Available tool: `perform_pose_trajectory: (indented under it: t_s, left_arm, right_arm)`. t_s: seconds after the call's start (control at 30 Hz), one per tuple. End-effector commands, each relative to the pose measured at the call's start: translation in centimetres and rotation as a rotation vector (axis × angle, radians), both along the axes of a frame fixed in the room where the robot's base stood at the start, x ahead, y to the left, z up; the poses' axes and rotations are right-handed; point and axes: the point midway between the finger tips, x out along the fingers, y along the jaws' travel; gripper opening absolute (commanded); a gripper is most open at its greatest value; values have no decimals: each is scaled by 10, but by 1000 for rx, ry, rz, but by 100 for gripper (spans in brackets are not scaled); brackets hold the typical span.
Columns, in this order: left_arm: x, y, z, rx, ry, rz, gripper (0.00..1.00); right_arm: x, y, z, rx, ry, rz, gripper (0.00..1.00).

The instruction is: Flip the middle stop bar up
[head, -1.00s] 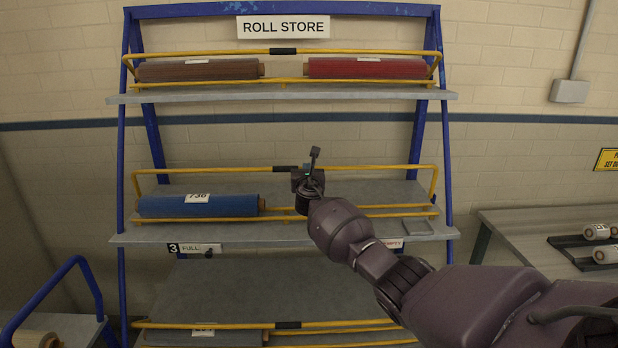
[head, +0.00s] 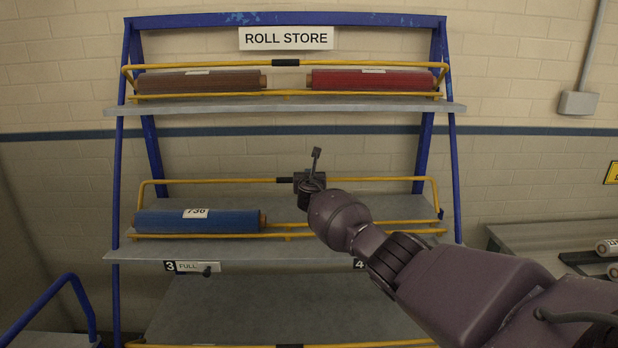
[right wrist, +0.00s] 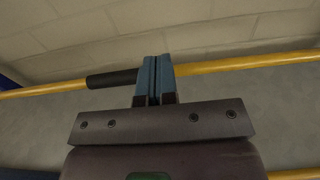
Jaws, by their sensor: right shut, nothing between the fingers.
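The middle stop bar (head: 375,181) is a yellow rail with a black grip sleeve (head: 284,180), running above the middle shelf (head: 180,252) behind a lower yellow front rail. My right gripper (head: 316,153) is in front of the bar in the head view, just right of the sleeve, and covers a short stretch of it. In the right wrist view the fingers (right wrist: 153,80) are shut and empty. They overlap the yellow bar (right wrist: 230,66) just right of its black sleeve (right wrist: 112,78); whether they touch it cannot be told. My left gripper is not in view.
A blue roll (head: 196,221) lies on the middle shelf's left half. A brown roll (head: 200,82) and a red roll (head: 373,80) lie on the top shelf. Blue rack posts (head: 115,200) bound the sides. A side table (head: 520,236) with rolls stands at right.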

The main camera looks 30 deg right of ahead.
Motion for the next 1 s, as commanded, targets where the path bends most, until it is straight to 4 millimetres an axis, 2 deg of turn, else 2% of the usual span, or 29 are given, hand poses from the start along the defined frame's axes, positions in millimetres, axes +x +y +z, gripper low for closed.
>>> perform_pose_trajectory:
  t_s: [0.47, 1.0]
  left_arm:
    - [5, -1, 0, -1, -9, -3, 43]
    - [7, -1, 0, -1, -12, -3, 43]
  right_arm:
    - [9, -6, -6, 15, 26, 0, 0]
    - [11, -7, -11, 16, 30, -1, 0]
